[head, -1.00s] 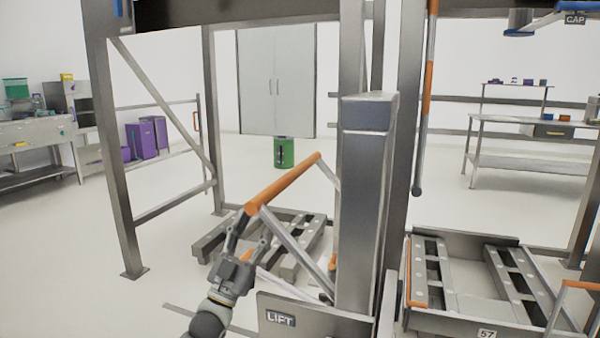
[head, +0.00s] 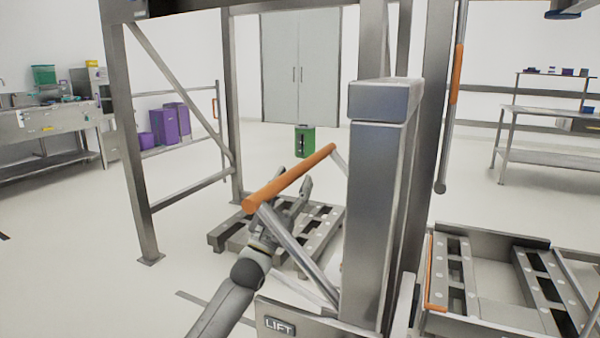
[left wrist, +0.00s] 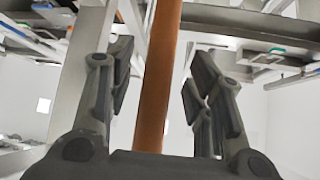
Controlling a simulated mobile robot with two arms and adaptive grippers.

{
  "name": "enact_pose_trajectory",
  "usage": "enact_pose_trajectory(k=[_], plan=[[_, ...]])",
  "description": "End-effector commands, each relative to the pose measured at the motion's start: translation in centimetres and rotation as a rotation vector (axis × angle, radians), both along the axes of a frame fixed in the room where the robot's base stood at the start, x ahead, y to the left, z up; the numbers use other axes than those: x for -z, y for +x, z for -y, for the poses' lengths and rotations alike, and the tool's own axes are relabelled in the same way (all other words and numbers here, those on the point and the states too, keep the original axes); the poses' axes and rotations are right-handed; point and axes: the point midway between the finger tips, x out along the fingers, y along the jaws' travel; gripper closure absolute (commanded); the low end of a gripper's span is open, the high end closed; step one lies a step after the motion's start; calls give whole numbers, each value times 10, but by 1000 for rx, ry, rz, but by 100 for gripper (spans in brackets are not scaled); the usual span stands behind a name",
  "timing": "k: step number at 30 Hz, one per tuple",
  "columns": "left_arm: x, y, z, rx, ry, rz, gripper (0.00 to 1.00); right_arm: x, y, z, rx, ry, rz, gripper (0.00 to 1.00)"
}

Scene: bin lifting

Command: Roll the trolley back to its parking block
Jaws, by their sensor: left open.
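An orange push handle (head: 290,178) on grey struts rises beside the grey column with the LIFT plate (head: 280,327). Which frame its struts join is hard to tell. My left gripper (head: 302,192) is open at the handle, partly hidden behind it. In the left wrist view the orange bar (left wrist: 160,80) runs between the two spread fingers (left wrist: 160,62), with gaps on both sides. A low trolley frame marked 57 (head: 490,328) stands at the lower right, with rails on it. I cannot make out a parking block. My right gripper is out of view.
A slotted grey pallet-like frame (head: 232,232) lies on the floor behind the handle. The grey column (head: 375,200) and gantry post (head: 140,150) stand close by. A green bin (head: 305,142) stands farther back. Floor at the left is clear.

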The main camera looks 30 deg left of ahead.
Motion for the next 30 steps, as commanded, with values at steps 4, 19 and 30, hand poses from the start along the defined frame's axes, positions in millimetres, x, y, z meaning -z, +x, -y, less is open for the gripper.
enact_pose_trajectory(k=[4, 19, 30], plan=[[-15, 15, 2, 0, -1, 1, 52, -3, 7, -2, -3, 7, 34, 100], [-26, 27, 4, 0, -1, -1, 52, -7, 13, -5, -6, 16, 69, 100], [-26, 27, 4, 0, 0, -1, 93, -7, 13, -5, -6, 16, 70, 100]])
